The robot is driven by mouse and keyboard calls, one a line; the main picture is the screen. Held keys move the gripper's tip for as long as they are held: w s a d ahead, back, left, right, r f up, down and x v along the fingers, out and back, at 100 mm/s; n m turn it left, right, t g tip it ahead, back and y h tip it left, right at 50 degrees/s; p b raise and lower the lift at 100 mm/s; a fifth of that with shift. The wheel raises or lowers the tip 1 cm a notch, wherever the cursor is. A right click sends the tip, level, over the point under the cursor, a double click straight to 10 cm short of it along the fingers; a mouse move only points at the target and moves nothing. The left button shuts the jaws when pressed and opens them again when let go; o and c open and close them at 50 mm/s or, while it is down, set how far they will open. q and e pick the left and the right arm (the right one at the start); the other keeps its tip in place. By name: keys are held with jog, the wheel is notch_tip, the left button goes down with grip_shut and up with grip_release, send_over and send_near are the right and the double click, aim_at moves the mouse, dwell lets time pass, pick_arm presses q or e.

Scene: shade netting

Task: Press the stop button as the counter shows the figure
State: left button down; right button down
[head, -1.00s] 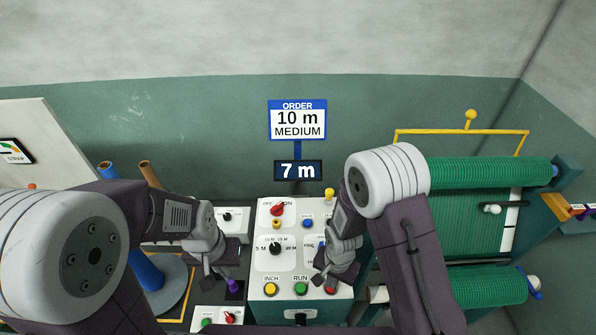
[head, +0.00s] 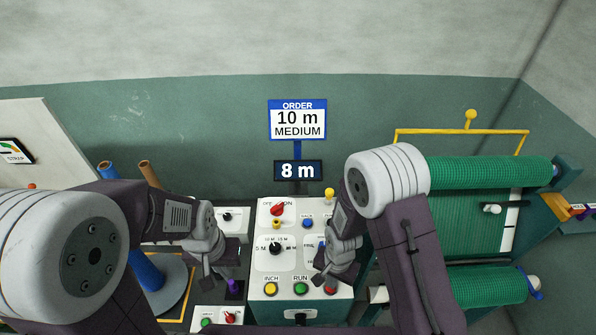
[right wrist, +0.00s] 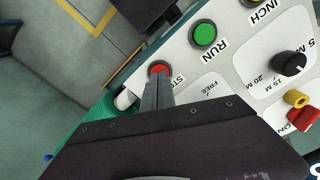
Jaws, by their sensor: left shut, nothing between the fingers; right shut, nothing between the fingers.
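The counter (head: 298,171) reads 8 m. The order sign (head: 297,121) above it reads 10 m, MEDIUM. The red stop button (head: 331,289) is at the lower right of the white control panel (head: 262,262). In the right wrist view the stop button (right wrist: 159,69) shows just beyond the tips of my right gripper (right wrist: 158,82), which is shut and empty; I cannot tell whether they touch. My left gripper (head: 219,283) is shut and empty, left of the panel.
The green RUN button (head: 301,288) and yellow INCH button (head: 270,288) sit left of the stop button. A black length dial (head: 275,248) and red on/off switch (head: 277,209) are higher up. Green netting rolls (head: 490,184) stand at the right.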

notch_tip(320, 180, down, 2)
jog(key=shift+f+b, duration=0.1)
jog(key=shift+b, duration=0.75)
notch_tip(320, 180, up, 7)
jog(key=p, duration=0.6)
jog(key=shift+p, duration=0.3)
